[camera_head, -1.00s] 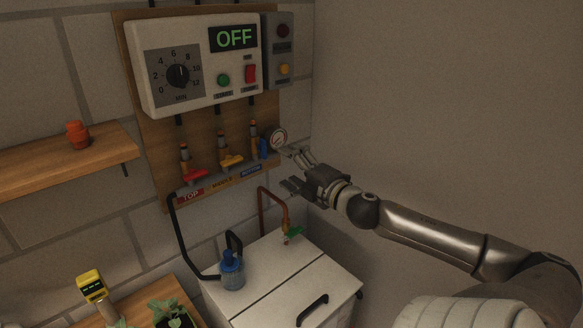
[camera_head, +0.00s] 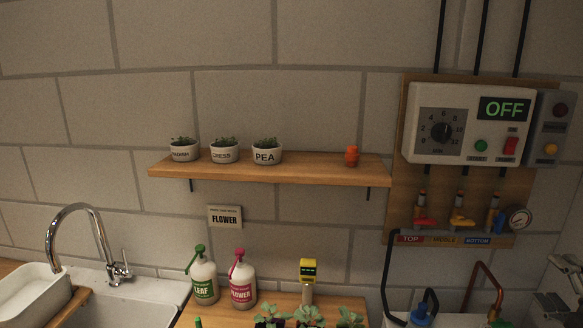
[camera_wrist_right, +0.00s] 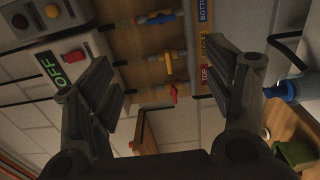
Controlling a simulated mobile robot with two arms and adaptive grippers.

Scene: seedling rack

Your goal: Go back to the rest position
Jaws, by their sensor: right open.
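My right gripper (camera_head: 562,302) shows only in part at the lower right edge of the head view, below the gauge. In the right wrist view its two fingers (camera_wrist_right: 166,85) are spread apart with nothing between them. Beyond them is the wooden valve panel with a red valve (camera_wrist_right: 173,93), a yellow valve (camera_wrist_right: 167,60) and a blue valve (camera_wrist_right: 162,18). The gripper looks apart from these. My left gripper is not in the head view.
The control box (camera_head: 425,140) reads OFF. A pressure gauge (camera_head: 518,218) sits right of the valves. A shelf (camera_head: 320,171) holds labelled pots and an orange item (camera_head: 351,156). Pump bottles (camera_head: 242,280), a yellow meter (camera_head: 308,270), a sink (camera_head: 130,312) and a blue-capped bottle (camera_head: 421,314) stand below.

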